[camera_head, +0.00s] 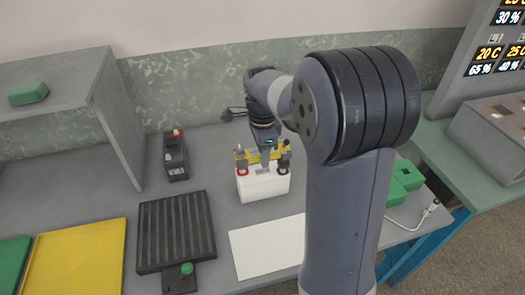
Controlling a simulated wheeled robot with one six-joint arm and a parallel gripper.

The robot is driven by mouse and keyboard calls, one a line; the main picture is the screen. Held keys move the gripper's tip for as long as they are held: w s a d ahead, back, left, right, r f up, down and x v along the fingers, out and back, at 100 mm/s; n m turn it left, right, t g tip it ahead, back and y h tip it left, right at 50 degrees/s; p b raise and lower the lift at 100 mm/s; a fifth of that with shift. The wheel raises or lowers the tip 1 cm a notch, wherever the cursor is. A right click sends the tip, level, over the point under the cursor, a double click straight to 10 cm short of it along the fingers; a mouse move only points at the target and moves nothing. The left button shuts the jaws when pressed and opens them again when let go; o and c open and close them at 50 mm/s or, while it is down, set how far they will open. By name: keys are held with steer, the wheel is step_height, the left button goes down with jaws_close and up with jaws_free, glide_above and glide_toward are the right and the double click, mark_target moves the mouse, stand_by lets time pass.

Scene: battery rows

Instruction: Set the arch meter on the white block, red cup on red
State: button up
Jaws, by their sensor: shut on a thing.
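The white block (264,184) stands upright on the grey table near the middle. A red ring shows at its top left and a black ring at its top right. The arch meter, with a yellow bar (243,155), is over the top of the block, its two dark legs above the two rings. My gripper (266,153) points down from above and is shut on the arch meter at its middle. The cups' colours and whether they touch the terminals are too small to tell. My arm hides the area to the right of the block.
A black block (175,158) with a red spot stands to the left. A black ribbed tray (176,232) with a green knob (187,268) and a white sheet (266,248) lie in front. A grey shelf (112,110) stands left, green blocks (404,177) right.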

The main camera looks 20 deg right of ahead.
steer(key=shift+f+b, duration=0.8)
steer(key=shift+f, duration=0.4)
steer(key=o, duration=1.3)
step_height(320, 180, up, 11)
steer(key=shift+f+p, duration=0.1)
steer(key=shift+p, duration=0.25)
